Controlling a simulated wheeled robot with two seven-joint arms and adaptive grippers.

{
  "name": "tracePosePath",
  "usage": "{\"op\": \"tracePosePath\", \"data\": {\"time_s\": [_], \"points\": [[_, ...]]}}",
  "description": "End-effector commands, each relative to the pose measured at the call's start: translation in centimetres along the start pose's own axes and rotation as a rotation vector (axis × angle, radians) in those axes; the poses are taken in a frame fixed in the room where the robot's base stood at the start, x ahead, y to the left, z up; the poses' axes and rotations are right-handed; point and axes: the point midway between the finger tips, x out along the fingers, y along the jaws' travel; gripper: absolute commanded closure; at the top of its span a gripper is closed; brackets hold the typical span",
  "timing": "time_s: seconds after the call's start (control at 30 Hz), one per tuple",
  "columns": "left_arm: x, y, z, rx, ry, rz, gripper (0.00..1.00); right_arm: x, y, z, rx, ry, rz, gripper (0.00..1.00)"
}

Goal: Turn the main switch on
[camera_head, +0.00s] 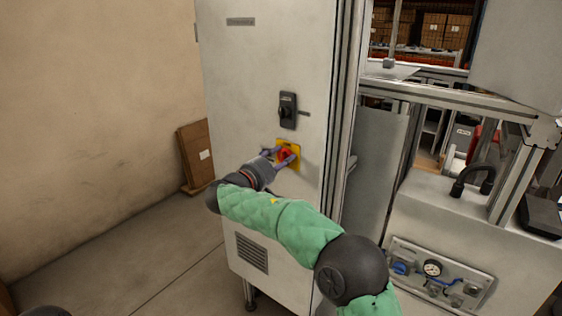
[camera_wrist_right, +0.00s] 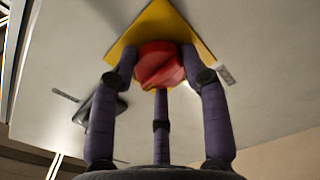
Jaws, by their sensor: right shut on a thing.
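The main switch is a red rotary knob (camera_head: 286,155) on a yellow plate (camera_head: 296,148), mounted on the front of a grey cabinet (camera_head: 245,110). In the right wrist view the red knob (camera_wrist_right: 158,64) shows a slanted raised grip in front of the yellow plate (camera_wrist_right: 190,30). My right gripper (camera_head: 282,154) reaches the knob from the left. Its purple fingers are shut on the knob's sides, as the right wrist view shows (camera_wrist_right: 160,72).
A black rotary handle (camera_head: 288,110) sits on the cabinet above the yellow plate. A vent (camera_head: 252,253) is lower down. A metal frame (camera_head: 450,99) and a panel with a pressure gauge (camera_head: 432,268) stand to the right. The floor at left is clear; a brown board (camera_head: 195,153) leans at the wall.

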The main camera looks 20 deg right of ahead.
Motion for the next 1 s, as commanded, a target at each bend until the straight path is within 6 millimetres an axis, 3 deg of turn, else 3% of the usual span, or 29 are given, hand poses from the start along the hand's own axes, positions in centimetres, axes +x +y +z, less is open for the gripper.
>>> {"op": "tracePosePath", "data": {"time_s": [0.13,0.17,0.23,0.67,1.0], "points": [[0.0,0.0,0.0,0.0,0.0,0.0,0.6,-0.1,-0.2,-0.1,-0.002,0.003,-0.003,0.87],[0.0,0.0,0.0,0.0,0.0,0.0,0.6,-0.1,-0.2,-0.1,-0.002,0.003,-0.003,0.51],[0.0,0.0,0.0,0.0,0.0,0.0,0.6,-0.1,-0.2,-0.1,-0.002,0.003,-0.002,0.31],[0.0,0.0,0.0,0.0,0.0,0.0,0.6,-0.5,0.0,-0.1,-0.001,0.002,-0.001,0.3],[0.0,0.0,0.0,0.0,0.0,0.0,0.6,-6.3,0.0,-0.1,-0.001,0.005,-0.001,0.3]]}}
